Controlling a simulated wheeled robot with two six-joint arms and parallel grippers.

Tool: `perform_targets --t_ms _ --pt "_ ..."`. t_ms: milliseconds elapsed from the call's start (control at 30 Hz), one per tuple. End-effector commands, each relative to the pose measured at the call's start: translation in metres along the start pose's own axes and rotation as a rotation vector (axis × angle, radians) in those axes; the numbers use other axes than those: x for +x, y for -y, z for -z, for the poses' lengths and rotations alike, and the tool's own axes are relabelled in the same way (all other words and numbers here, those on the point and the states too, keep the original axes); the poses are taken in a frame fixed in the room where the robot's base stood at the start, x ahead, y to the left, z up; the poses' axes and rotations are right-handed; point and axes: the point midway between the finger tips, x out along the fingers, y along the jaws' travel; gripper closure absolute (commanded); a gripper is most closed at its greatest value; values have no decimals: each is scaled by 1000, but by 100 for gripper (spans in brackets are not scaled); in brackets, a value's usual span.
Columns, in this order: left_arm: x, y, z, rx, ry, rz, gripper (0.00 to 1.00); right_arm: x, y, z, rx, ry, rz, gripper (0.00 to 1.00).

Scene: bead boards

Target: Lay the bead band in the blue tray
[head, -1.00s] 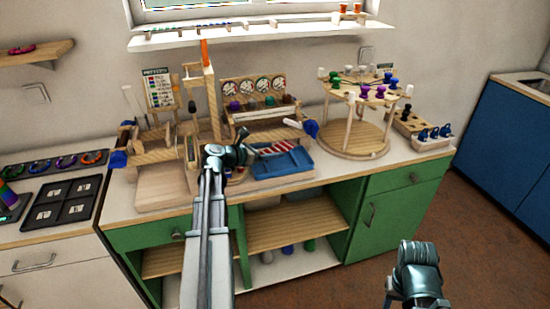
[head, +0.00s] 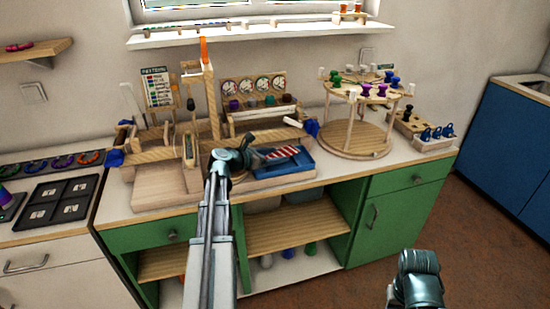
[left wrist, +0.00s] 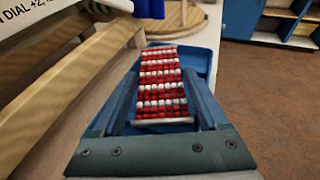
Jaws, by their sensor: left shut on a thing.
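The bead band (head: 284,152), with red and white bead rows, is over the blue tray (head: 306,172) on the wooden workbench. My left gripper (head: 262,157) is shut on the band and reaches in from the tray's left side. In the left wrist view the band (left wrist: 160,72) lies straight and flat between the two fingers, with the tray (left wrist: 204,64) under and around it. I cannot tell whether the band touches the tray floor. Of my right arm only a part shows at the lower right; its gripper is not seen.
A wooden frame with an orange-topped post (head: 209,90) stands left of the tray. A round wooden stand (head: 357,140) with coloured spools is close on the right. A rack of dials (head: 262,90) stands behind.

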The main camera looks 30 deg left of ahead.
Motion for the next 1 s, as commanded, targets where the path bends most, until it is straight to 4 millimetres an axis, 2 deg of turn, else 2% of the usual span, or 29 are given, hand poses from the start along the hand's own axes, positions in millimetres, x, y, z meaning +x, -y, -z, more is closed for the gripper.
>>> perform_targets --t_ms 567,600,633,1000 --pt "3 0 11 0 0 0 77 12 1 1 0 0 0 50" --pt "3 0 11 0 0 0 17 12 1 1 0 0 0 50" --pt "3 0 11 0 0 0 11 12 1 1 0 0 0 50" --pt "2 0 7 0 0 0 11 7 1 0 0 0 0 50"
